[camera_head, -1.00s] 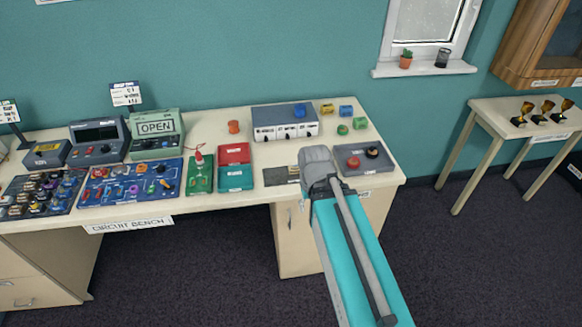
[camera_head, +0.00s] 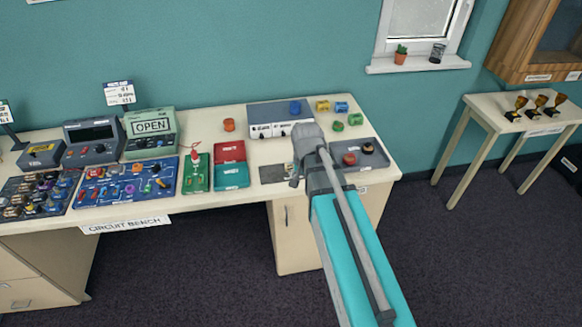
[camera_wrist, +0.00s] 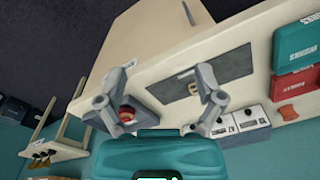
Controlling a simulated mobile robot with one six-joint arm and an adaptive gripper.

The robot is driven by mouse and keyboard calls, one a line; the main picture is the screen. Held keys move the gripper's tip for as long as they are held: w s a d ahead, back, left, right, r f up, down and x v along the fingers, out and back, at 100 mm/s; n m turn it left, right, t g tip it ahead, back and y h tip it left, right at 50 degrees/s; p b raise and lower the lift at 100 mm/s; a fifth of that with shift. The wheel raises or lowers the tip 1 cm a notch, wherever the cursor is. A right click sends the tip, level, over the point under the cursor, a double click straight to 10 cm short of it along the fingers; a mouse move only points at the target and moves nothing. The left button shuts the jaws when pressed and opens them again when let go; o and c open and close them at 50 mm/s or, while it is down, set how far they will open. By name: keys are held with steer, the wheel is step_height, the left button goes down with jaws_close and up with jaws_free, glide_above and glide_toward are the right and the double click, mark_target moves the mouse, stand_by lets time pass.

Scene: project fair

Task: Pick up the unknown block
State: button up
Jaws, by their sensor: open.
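No block can be told for sure as the unknown one; any such label is too small to read. An orange block (camera_head: 229,125) stands alone on the bench, and it also shows at the right of the wrist view (camera_wrist: 289,113). My gripper (camera_wrist: 165,72) is open and empty above the bench front, over a dark mat (camera_wrist: 210,75). My arm hides part of the mat and box in the head view.
A grey tray (camera_head: 375,165) holding a red and a dark round piece lies right of my gripper. The white box (camera_head: 268,130) stands behind. Red and teal cases (camera_head: 231,176) and a green board (camera_head: 197,184) lie left. Bench around the orange block is clear.

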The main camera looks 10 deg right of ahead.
steer(key=w+r+m+t, duration=0.1)
steer(key=w+m, duration=1.1)
steer(key=w, duration=0.6)
steer(key=shift+w+a+p, duration=0.15)
steer(key=shift+p, duration=0.2)
steer(key=shift+f, duration=0.1)
steer(key=b, duration=0.9)
glide_above(290, 165)
steer(key=f, duration=0.5)
steer(key=s+f, duration=0.1)
steer(key=f, duration=0.2)
steer(key=shift+f, duration=0.15)
steer(key=shift+f, duration=0.1)
steer(key=shift+w+f+b, duration=0.25)
steer(key=shift+f+b, duration=0.95)
steer(key=shift+f, duration=0.05)
steer(key=shift+w+f+b, duration=0.2)
steer(key=shift+f+b, duration=0.95)
steer(key=shift+f, duration=0.1)
jaws_close()
